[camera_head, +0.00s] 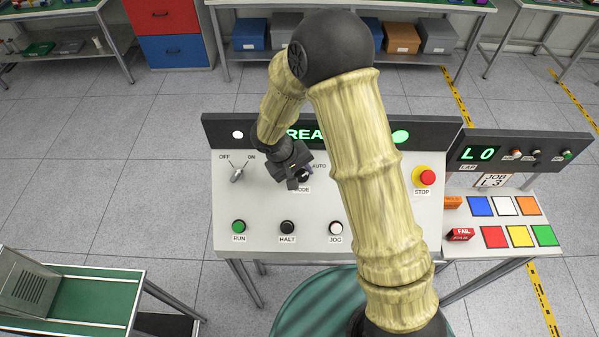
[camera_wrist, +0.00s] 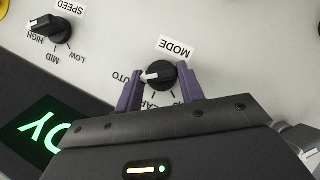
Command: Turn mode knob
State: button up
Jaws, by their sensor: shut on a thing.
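The black mode knob (camera_wrist: 161,73) with a white pointer mark sits on the light panel beside its MODE label in the wrist view. Its pointer is toward the AUTO label, and other position labels are partly covered by my gripper. My gripper (camera_wrist: 160,88) has its two purple fingers on either side of the knob, shut on it. In the head view my gripper (camera_head: 300,178) is at the panel just above the MODE label and hides most of the knob.
The wrist view also shows a black SPEED knob (camera_wrist: 47,27). In the head view, an OFF/ON switch (camera_head: 238,173) is left of my gripper. Green RUN (camera_head: 239,226), black HALT (camera_head: 287,227) and white JOG (camera_head: 335,227) buttons lie below. A red STOP button (camera_head: 428,177) is right of my arm.

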jog(key=shift+a+f+n+b, duration=0.15)
jog(key=shift+n+b, duration=0.15)
jog(key=shift+b, duration=0.2)
jog(key=shift+f+n+t+h+b, duration=0.15)
jog(key=shift+n+t+h+b, duration=0.35)
jog(key=shift+b, duration=0.75)
jog(key=n+b, duration=0.1)
jog(key=b, duration=0.1)
jog(key=n+h+b, duration=0.1)
jog(key=n+b, duration=0.1)
jog(key=shift+s+a+f+t+b, duration=0.1)
jog(key=shift+a+f+t+b, duration=0.1)
jog(key=shift+t+b, duration=0.2)
jog(key=n+t+h+b, duration=0.1)
jog(key=n+b, duration=0.2)
jog(key=b, duration=0.1)
jog(key=shift+s+t, duration=0.1)
jog(key=shift+t, duration=0.2)
jog(key=shift+s+r+n+t+h+b, duration=0.1)
jog(key=shift+r+n+t+h+b, duration=0.15)
jog(key=shift+n+t+b, duration=0.6)
jog(key=shift+n+g+b, duration=0.25)
jog(key=shift+b, duration=0.05)
jog(key=o, duration=1)
jog(key=shift+d, duration=0.1)
